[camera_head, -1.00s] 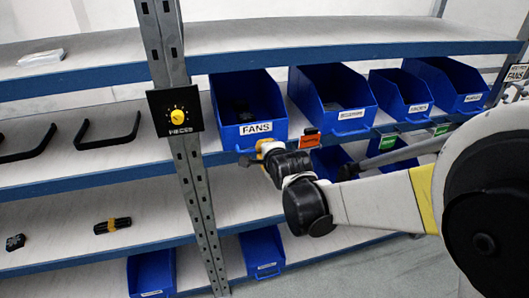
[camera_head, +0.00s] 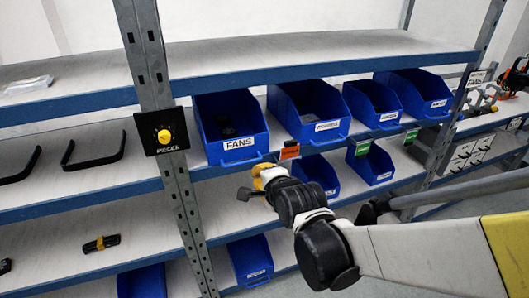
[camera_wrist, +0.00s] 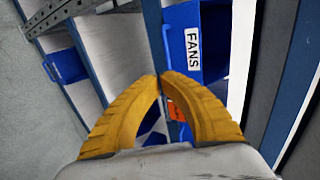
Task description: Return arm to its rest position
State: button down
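My gripper (camera_head: 262,180) is in front of the shelf rack, just below the blue FANS bin (camera_head: 238,150). In the wrist view my gripper (camera_wrist: 161,76) shows two yellow ribbed fingers whose tips meet, with nothing held between them. The FANS bin also shows in the wrist view (camera_wrist: 193,25), beyond the fingertips. In the head view some dark items lie inside that bin. My arm reaches in from the lower right of the head view.
More blue bins (camera_head: 308,110) line the shelf to the right, and others stand lower. A metal upright (camera_head: 150,70) carries a black panel with a yellow knob (camera_head: 163,136). A black and yellow item (camera_head: 101,243) lies on a lower shelf. Floor shows at lower right.

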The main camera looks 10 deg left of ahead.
jog(key=s+d+r+n+g+h, duration=0.1)
jog(key=s+d+r+n+h, duration=0.2)
jog(key=d, duration=0.7)
jog(key=s+d+n+h, duration=0.1)
jog(key=s+d+n, duration=0.3)
jog(key=d, duration=0.7)
jog(key=s+d+f+n+g+h, duration=0.2)
jog(key=s+d+n, duration=0.2)
jog(key=s+d, duration=0.7)
jog(key=shift+s+n+g+h, duration=0.3)
jog(key=shift+s, duration=0.55)
jog(key=shift+a+r, duration=0.1)
jog(key=shift+a, duration=0.05)
